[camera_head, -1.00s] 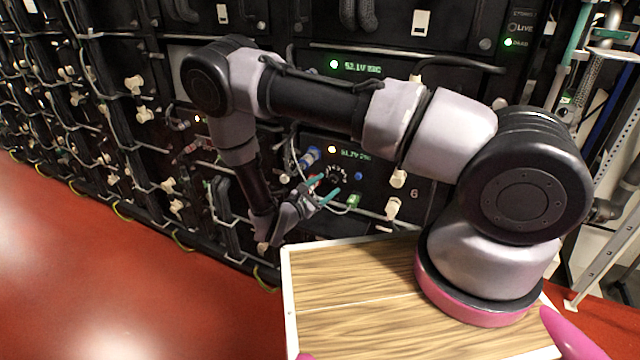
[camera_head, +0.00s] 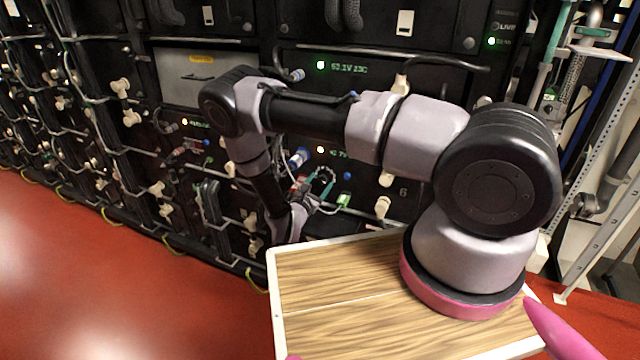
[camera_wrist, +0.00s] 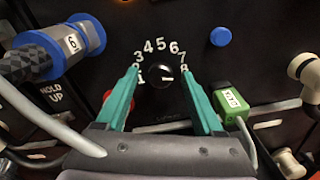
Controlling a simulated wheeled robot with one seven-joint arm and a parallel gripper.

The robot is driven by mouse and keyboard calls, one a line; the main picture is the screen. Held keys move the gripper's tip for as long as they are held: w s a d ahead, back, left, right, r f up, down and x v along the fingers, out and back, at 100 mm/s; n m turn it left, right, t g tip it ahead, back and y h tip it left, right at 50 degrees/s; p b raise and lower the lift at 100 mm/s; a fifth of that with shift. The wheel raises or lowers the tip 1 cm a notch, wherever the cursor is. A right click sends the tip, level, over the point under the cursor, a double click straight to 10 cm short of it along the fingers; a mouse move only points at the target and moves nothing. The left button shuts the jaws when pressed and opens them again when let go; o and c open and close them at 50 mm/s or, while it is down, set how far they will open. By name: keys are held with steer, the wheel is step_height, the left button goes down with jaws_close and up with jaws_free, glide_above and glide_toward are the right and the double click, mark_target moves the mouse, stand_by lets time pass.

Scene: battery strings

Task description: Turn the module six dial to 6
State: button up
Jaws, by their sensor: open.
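The module six dial (camera_wrist: 161,74) is a small black knob with white numerals arched around it, on a dark panel. A small pale mark shows on its right side, but I cannot tell surely which numeral it points to. My gripper (camera_wrist: 160,80) is open, its two teal fingers on the left and right of the dial; I see no clear contact. The fingertips hide some of the outer numerals. In the head view the dial (camera_head: 323,175) is small and partly covered by my gripper (camera_head: 318,186). A white 6 label (camera_head: 403,191) marks the module.
A blue-collared connector (camera_wrist: 80,40) tagged 6 sits left of the dial. A blue button (camera_wrist: 221,37) is upper right, and a green tagged plug (camera_wrist: 231,101) is close beside the right finger. A red part (camera_wrist: 107,97) shows behind the left finger. Cables hang in front.

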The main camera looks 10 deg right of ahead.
steer(key=shift+w+d, duration=0.15)
steer(key=shift+w, duration=0.05)
jaws_close()
steer(key=shift+n, duration=0.3)
steer(key=n, duration=0.5)
steer(key=shift+n, duration=0.3)
steer(key=n, duration=0.5)
steer(key=shift+f+n, duration=0.1)
steer(key=shift+n, duration=0.2)
stand_by(0.3)
